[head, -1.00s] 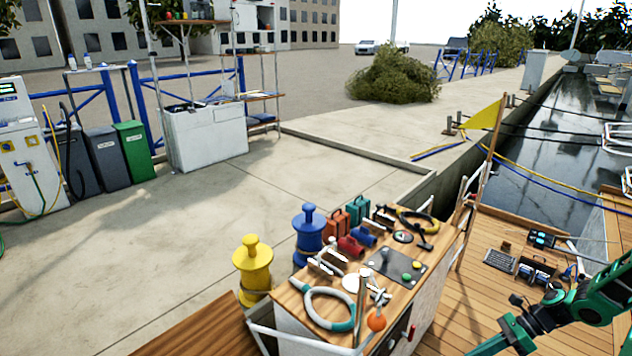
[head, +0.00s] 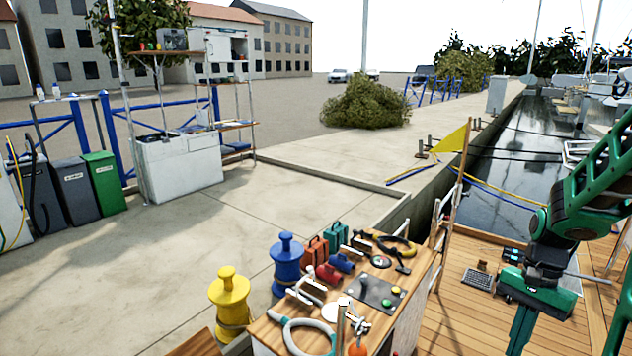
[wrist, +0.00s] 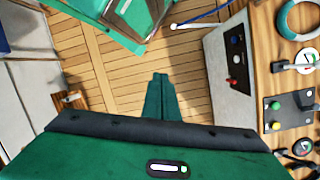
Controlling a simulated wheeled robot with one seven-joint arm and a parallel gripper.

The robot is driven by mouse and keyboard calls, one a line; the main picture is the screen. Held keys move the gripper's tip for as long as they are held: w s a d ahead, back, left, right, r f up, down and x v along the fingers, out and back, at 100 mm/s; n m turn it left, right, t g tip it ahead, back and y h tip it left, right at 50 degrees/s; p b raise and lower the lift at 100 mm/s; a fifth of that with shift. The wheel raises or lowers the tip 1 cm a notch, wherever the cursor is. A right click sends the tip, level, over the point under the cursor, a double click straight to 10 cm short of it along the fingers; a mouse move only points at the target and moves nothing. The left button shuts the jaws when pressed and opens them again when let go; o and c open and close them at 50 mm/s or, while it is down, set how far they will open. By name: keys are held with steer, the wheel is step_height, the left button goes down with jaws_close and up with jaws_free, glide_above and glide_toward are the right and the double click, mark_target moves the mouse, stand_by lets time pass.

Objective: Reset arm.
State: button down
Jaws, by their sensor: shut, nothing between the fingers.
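My gripper (wrist: 160,78) shows in the wrist view as two green fingers pressed together with nothing between them. It hangs above the wooden deck (wrist: 95,60), left of the console. In the head view my green arm comes in from the right edge, and the gripper's lower end runs out of the bottom of the picture. The arm stands clear of the console (head: 408,325), to its right.
The console top holds a control panel (head: 377,291), a ring-shaped rope, a hammer and small coloured cases. A blue bollard (head: 287,260) and a yellow bollard (head: 229,300) stand left of it. A small grey grid (head: 478,279) lies on the deck.

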steer(key=s+a+r+n+t+h, duration=0.1)
steer(key=s+a+r+n, duration=0.1)
steer(key=s, duration=0.4)
steer(key=s+a+r+n+t, duration=0.1)
steer(key=s+a+r+n, duration=0.1)
steer(key=s+r+n, duration=0.2)
steer(key=s+r, duration=0.3)
steer(key=shift+s+a+r+h, duration=0.25)
steer(key=shift+r+h, duration=0.05)
steer(key=shift+h, duration=0.1)
